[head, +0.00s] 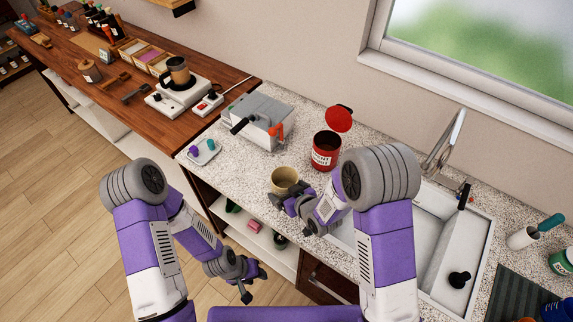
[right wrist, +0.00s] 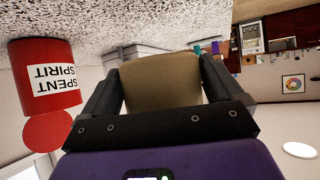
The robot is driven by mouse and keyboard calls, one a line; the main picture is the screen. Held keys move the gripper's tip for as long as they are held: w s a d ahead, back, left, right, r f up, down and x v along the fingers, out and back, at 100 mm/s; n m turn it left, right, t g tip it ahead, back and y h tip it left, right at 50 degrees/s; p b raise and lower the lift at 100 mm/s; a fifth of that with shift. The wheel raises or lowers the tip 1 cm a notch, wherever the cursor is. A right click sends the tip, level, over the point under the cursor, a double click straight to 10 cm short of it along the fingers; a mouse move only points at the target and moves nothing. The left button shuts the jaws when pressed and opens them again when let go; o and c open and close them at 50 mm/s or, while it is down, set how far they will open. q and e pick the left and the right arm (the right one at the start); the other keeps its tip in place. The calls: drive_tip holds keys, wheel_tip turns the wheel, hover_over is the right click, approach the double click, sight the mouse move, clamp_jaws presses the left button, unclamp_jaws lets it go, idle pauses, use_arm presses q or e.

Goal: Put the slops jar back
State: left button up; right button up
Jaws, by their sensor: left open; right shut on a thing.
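The slops jar, a tan open-topped pot (head: 284,178), shows over the front part of the speckled counter in the head view. My right gripper (head: 283,198) is shut on it from the near side. The right wrist view shows the jar (right wrist: 160,80) between the two dark fingers. I cannot tell whether its base touches the counter. My left gripper (head: 248,285) is open and empty, low in front of the shelves under the counter.
A red spent spirit can (head: 324,152) with its red lid (head: 339,119) raised stands behind and right of the jar. A grey box-like device (head: 258,118) and a small tray (head: 204,152) stand to the left. The sink (head: 440,245) is at right. A wooden bench (head: 130,75) lies beyond.

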drive_tip(key=shift+w, duration=0.15)
drive_tip(key=f+b, duration=0.1)
drive_tip(key=f, duration=0.1)
drive_tip(key=f+b, duration=0.2)
drive_tip(key=f, duration=0.1)
drive_tip(key=shift+s, duration=0.2)
drive_tip(key=shift+f+b, duration=0.35)
drive_tip(key=shift+f, duration=0.4)
drive_tip(key=shift+f+b, duration=0.6)
drive_tip(key=shift+b, duration=0.1)
drive_tip(key=shift+s+f, duration=0.1)
